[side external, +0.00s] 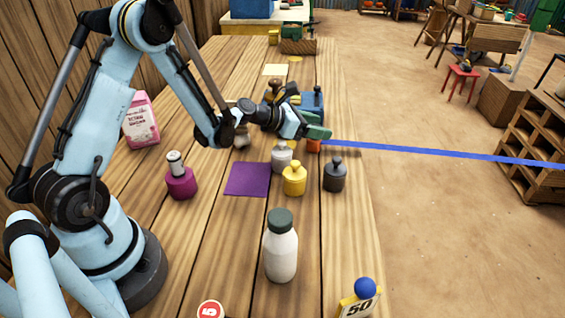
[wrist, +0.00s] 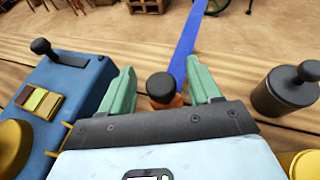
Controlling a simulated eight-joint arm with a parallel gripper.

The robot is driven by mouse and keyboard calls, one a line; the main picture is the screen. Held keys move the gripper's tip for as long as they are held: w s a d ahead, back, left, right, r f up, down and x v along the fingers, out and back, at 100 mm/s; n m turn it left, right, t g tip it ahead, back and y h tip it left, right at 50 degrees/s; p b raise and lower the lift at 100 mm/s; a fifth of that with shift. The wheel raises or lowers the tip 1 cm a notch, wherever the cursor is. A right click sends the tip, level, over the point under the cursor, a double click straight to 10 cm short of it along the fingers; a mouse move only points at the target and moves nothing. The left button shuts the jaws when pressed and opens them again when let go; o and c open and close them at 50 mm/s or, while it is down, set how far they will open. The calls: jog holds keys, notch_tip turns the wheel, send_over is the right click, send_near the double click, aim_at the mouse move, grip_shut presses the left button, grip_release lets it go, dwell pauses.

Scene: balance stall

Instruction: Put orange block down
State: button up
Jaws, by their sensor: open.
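The orange block (side external: 314,146) is at the right side of the wooden table, under my gripper's green fingers in the side view. My gripper (side external: 317,134) is low over the table edge. In the wrist view my gripper (wrist: 161,80) has its two green fingers wide apart. An orange piece (wrist: 178,100) with a dark round top sits between them, its lower part hidden by the gripper body. I see a gap on both sides of it. Whether the block rests on the table is hidden.
A blue strip (side external: 430,151) runs right, past the table edge. A dark weight (side external: 335,176), yellow weight (side external: 293,181) and pale weight (side external: 281,158) stand nearby. A blue box (wrist: 60,85) is left of the fingers. A purple mat (side external: 247,180) lies flat. A white bottle (side external: 281,252) stands in front.

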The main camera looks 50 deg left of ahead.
jog(key=s+r+m, duration=0.2)
jog(key=s, duration=0.1)
jog(key=s+r+m+g, duration=0.1)
jog(key=s+r+m, duration=0.1)
jog(key=s, duration=0.2)
jog(key=s+a+r+m, duration=0.1)
jog(key=s, duration=0.3)
jog(key=shift+s+r+m+g, duration=0.2)
jog(key=shift+r+m+g, duration=0.2)
jog(key=s+d+r+m+g+y, duration=0.1)
jog(key=s+m, duration=0.5)
jog(key=m, duration=0.6)
jog(key=s+d+r+m+g+y, duration=0.2)
jog(key=s+d+m+y, duration=0.2)
jog(key=m, duration=0.9)
jog(key=shift+s+r+m+g, duration=0.3)
jog(key=shift+s, duration=0.7)
jog(key=shift+d, duration=0.1)
